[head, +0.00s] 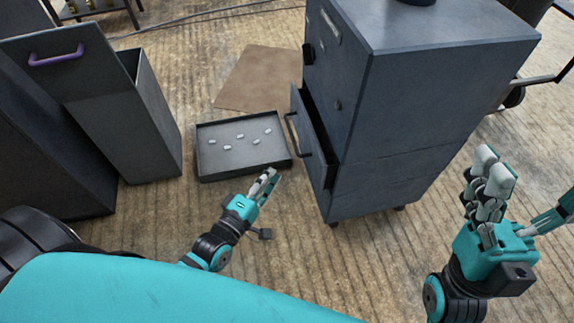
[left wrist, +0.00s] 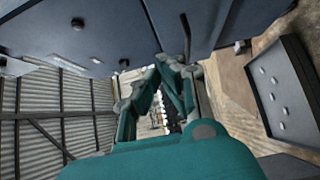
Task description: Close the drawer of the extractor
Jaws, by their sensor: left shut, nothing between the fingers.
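The extractor is a dark grey cabinet (head: 435,95) right of centre in the head view. Its drawer (head: 316,150) is pulled partly out on the left side and has a dark bar handle (head: 291,134). My left gripper (head: 272,174) is shut and empty, in front of and left of the drawer, apart from the handle in the head view. In the left wrist view, the gripper (left wrist: 168,62) points toward the dark drawer front (left wrist: 165,20), and the handle (left wrist: 186,38) shows near the fingertips. My right gripper (head: 495,165) is raised right of the cabinet; its fingers overlap in view.
A shallow dark tray (head: 203,172) with several small white pieces lies on the floor left of the drawer, also in the left wrist view (left wrist: 292,50). A brown sheet (head: 258,80) lies behind it. A tall bin with a purple handle (head: 57,59) stands at left.

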